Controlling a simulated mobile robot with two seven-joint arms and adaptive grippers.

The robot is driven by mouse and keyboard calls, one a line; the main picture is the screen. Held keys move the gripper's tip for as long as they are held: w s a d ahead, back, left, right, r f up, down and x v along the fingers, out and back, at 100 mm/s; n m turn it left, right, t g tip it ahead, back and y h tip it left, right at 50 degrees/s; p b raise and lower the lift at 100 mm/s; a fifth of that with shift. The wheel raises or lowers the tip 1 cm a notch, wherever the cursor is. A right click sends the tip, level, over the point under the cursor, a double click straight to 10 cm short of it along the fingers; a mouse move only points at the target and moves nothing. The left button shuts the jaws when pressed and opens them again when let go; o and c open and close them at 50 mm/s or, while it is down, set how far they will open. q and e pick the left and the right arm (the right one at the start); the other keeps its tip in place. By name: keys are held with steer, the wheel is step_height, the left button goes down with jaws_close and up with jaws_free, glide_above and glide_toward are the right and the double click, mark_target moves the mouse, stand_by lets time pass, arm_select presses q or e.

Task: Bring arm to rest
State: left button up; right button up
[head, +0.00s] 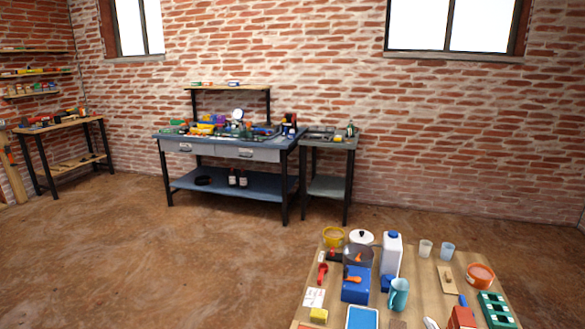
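Neither of my grippers nor any part of my arms shows in the head view. A wooden table (424,302) stands close by at the lower right, covered with many items. On it are a blue box-shaped item (356,285), a white bottle with a blue cap (391,254), a light-blue mug (398,294), an orange bowl (480,276) and a dark pot (358,255) with a white lid-like piece (361,237) behind it. The near edge of this table is cut off by the frame.
A blue workbench (228,179) crowded with tools stands against the brick wall, with a smaller grey table (328,187) at its right. A wooden bench (62,124) stands at the far left under wall shelves (38,73). The brown floor (150,265) at left is clear.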

steer(key=s+d+f+m+g+h, duration=0.25)
steer(key=s+d+f+g, duration=0.65)
steer(key=s+f, duration=0.55)
steer(key=a+f+m+t+y, duration=0.1)
steer(key=a+f+y, duration=0.1)
steer(key=a+f, duration=0.2)
steer(key=a+f+m+t+y, duration=0.1)
steer(key=a+f+t+y, duration=0.1)
steer(key=a, duration=0.4)
steer(key=a+f+m+t+y, duration=0.1)
steer(key=a+f+t+y, duration=0.1)
steer(key=a+f+y, duration=0.2)
steer(key=shift+w+a+f+m, duration=0.15)
steer(key=shift+a+f, duration=0.1)
steer(key=shift+f, duration=0.25)
steer(key=shift+w+a+f+m, duration=0.15)
steer(key=shift+a+f, duration=0.1)
steer(key=shift+f, duration=0.2)
